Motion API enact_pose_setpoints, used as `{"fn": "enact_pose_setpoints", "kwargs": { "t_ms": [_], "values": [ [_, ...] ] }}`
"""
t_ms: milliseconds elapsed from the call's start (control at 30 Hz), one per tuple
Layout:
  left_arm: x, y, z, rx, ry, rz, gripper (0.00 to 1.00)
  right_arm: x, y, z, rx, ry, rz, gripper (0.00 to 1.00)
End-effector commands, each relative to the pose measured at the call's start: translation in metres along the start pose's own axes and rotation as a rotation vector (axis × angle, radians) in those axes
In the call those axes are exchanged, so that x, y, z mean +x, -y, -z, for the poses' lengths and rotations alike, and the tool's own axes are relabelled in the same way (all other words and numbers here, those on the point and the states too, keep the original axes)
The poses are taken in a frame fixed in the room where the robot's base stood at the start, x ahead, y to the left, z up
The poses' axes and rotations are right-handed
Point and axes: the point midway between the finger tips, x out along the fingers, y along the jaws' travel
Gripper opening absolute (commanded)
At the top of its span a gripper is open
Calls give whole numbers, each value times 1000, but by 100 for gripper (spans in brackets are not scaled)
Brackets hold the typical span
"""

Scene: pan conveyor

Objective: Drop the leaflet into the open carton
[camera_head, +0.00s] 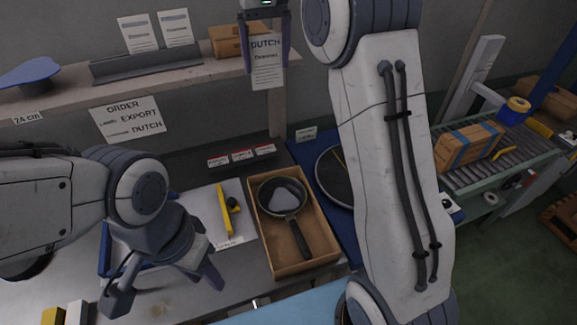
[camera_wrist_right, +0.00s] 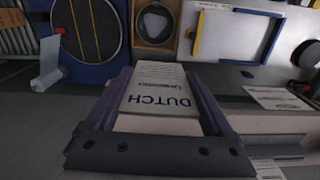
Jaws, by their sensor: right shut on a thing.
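The leaflet, a white sheet headed DUTCH (camera_head: 268,72), hangs upright between the fingers of my right gripper (camera_head: 267,60) at the top of the head view. The right wrist view shows the leaflet (camera_wrist_right: 158,92) between both purple fingers. The open carton (camera_head: 275,238) lies on the bench, below and in front of the leaflet and well apart from it. A dark pan (camera_head: 284,198) with a pale grey thing in it lies in the carton, its handle toward the front. My left gripper (camera_head: 164,288) is open and empty, low over the bench, left of the carton.
A shelf (camera_head: 190,75) with other leaflets (camera_head: 157,30) and a small cardboard box (camera_head: 226,40) runs behind the bench. A yellow tool (camera_head: 229,207) lies left of the carton. A round dark disc (camera_head: 334,180) on blue lies right of it, partly behind my right arm.

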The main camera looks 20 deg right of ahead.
Motion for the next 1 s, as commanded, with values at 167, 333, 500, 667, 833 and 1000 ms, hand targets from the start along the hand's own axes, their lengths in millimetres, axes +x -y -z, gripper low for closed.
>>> {"fn": "enact_pose_setpoints", "kwargs": {
  "t_ms": [167,333,500,667,833,1000],
  "values": [
    [-32,-2,2,2,0,0,38,67,-4,22,-10,19,-1,35],
    [-65,-5,3,5,0,0,38,166,-11,15,-25,25,-1,35],
    [-92,-7,5,7,0,0,38,244,-22,-28,-36,21,0,35],
    [-108,-8,6,9,0,0,38,284,-29,-72,-41,15,0,35],
    [-112,-8,6,9,0,0,38,300,-32,-95,-44,6,0,35],
    [-105,-8,6,9,0,0,38,311,-33,-97,-43,2,0,35]
  ]
}}
